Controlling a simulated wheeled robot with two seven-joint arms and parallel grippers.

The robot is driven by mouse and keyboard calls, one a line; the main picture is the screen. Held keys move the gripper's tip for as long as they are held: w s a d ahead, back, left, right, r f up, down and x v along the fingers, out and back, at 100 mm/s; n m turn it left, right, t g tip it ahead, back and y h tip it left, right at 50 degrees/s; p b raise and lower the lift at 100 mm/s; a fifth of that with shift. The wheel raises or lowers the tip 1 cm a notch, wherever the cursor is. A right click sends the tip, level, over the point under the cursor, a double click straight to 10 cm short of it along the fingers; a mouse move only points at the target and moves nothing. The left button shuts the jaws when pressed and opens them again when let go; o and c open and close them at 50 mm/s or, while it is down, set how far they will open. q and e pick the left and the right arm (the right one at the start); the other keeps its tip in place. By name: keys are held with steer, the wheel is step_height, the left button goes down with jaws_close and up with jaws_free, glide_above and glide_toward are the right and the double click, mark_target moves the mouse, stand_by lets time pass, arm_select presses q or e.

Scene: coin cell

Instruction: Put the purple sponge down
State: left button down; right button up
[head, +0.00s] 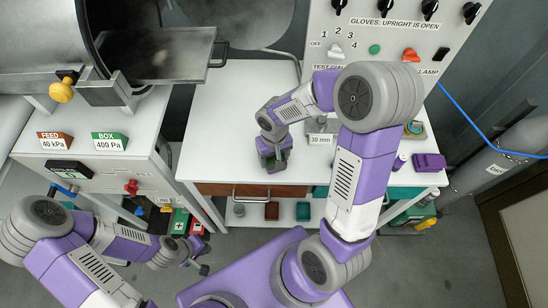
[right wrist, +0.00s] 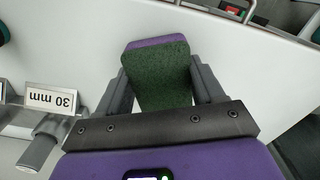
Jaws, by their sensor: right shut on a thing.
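My right gripper (head: 274,160) is over the front-left part of the white bench, near its front edge. It is shut on the purple sponge, which shows in the right wrist view (right wrist: 160,75) between the two fingers. The sponge has a dark green face and a purple edge at its far end. I cannot tell whether its lower end touches the bench top. My left gripper (head: 197,262) hangs low at the left, away from the bench, too small to read its fingers.
The white bench top (head: 225,108) is clear left of and behind my right gripper. A 30 mm sign (head: 320,140) stands right of it; it also shows in the right wrist view (right wrist: 50,98). A purple block (head: 430,162) lies at the right end. A switch panel (head: 385,50) rises behind.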

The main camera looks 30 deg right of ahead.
mark_target(274, 158)
steer(key=shift+f, duration=0.1)
steer(key=shift+f, duration=0.15)
steer(key=o, duration=0.9)
steer(key=shift+o, duration=0.2)
step_height(274, 158, up, 12)
steer(key=p, duration=0.3)
steer(key=shift+r, duration=0.2)
